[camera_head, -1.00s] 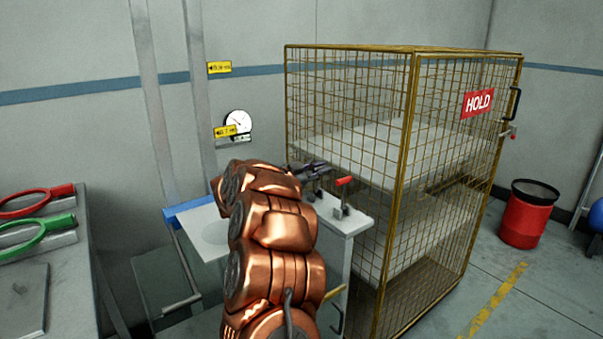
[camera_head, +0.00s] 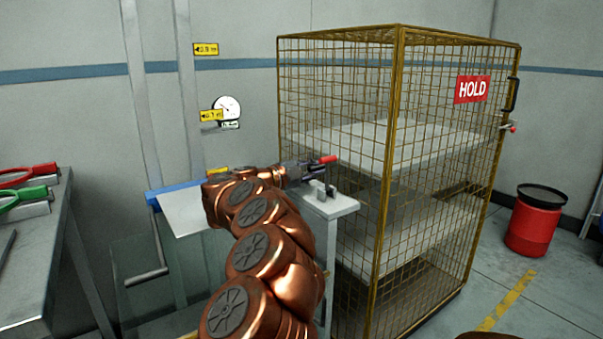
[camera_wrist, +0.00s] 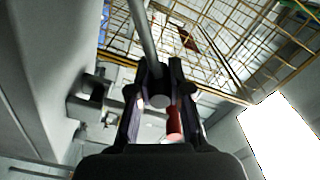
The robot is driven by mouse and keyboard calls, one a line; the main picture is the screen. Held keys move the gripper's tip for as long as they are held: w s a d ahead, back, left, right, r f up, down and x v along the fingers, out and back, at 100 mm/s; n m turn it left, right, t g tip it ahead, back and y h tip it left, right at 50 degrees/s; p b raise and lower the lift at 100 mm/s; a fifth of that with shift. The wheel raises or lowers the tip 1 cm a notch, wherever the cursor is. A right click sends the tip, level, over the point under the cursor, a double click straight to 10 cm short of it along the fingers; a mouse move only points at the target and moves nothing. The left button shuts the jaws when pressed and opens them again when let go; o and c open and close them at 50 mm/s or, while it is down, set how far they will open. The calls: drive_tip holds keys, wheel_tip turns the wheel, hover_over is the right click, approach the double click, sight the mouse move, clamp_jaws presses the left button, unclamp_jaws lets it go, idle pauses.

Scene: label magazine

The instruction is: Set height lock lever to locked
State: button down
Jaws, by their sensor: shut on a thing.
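The height lock lever has a red handle (camera_head: 328,160) above a small grey bracket (camera_head: 319,190) on the pale table's right end. My gripper (camera_head: 309,166) reaches in from the left and meets the handle at its tips. In the wrist view my gripper (camera_wrist: 161,78) has its two dark fingers close together around the lever. The red handle (camera_wrist: 173,122) shows between the fingers, against the right one, with a grey rod beside it. My gripper is shut on the lever. The exact contact is partly hidden by the fingers.
A yellow wire cage (camera_head: 398,150) with a HOLD sign (camera_head: 471,89) stands close to the right. Height tags and a round gauge (camera_head: 227,109) are on the left upright and wall. A bench (camera_head: 50,265) is at left, a red bin (camera_head: 535,220) at right.

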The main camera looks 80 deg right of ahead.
drive_tip(key=shift+a+f, duration=0.1)
drive_tip(key=shift+f, duration=0.05)
idle(0.4)
drive_tip(key=c, duration=1.1)
unclamp_jaws()
drive_tip(key=shift+s, duration=0.1)
drive_tip(key=v, duration=1.2)
